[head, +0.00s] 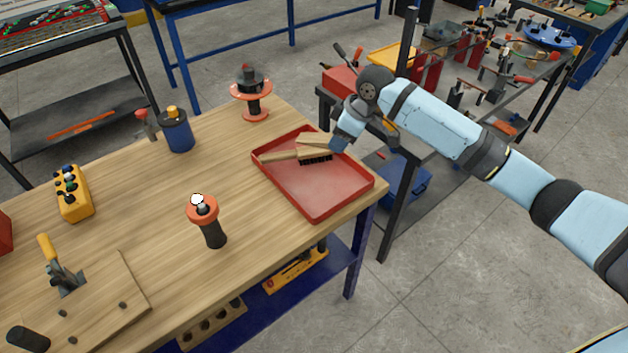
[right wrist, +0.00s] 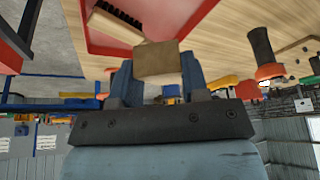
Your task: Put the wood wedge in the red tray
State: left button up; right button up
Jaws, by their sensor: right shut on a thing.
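The wood wedge (head: 314,139) is a pale wooden piece at my right gripper (head: 338,145). In the right wrist view the wedge (right wrist: 157,62) sits between the two blue fingers of the gripper (right wrist: 158,82), which is shut on it. The red tray (head: 335,201) lies on the right end of the wooden table. The wedge is over the tray's far part; I cannot tell whether it touches the tray or the brush. A wooden brush (head: 312,155) with black bristles lies in the tray beside the wedge. My left gripper is not in view.
A red-and-black spool (head: 251,96) stands behind the tray. An orange-topped black handle (head: 209,222) stands left of it. A blue container (head: 177,131) and yellow control box (head: 74,193) are farther left. The tray's near part is bare.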

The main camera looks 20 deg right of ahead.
jog(key=w+n+b, duration=0.1)
jog(key=w+n, duration=0.1)
jog(key=w, duration=0.1)
send_near(316, 176)
jog(key=shift+g, duration=0.4)
jog(key=f, duration=0.1)
jog(key=d+f, duration=0.1)
jog(key=f, duration=0.2)
jog(key=shift+d, duration=0.3)
jog(key=shift+f, duration=0.3)
jog(key=shift+w+a+f+p, duration=0.1)
jog(key=shift+f+p, duration=0.05)
jog(key=shift+p, duration=0.15)
jog(key=a, duration=0.1)
jog(key=w+a, duration=0.1)
jog(key=a, duration=0.1)
jog(key=shift+w+a+p, duration=0.35)
jog(key=shift+f, duration=0.4)
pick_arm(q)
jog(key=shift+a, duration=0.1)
pick_arm(e)
jog(key=shift+s+d+f, duration=0.1)
jog(key=shift+d+f, duration=0.1)
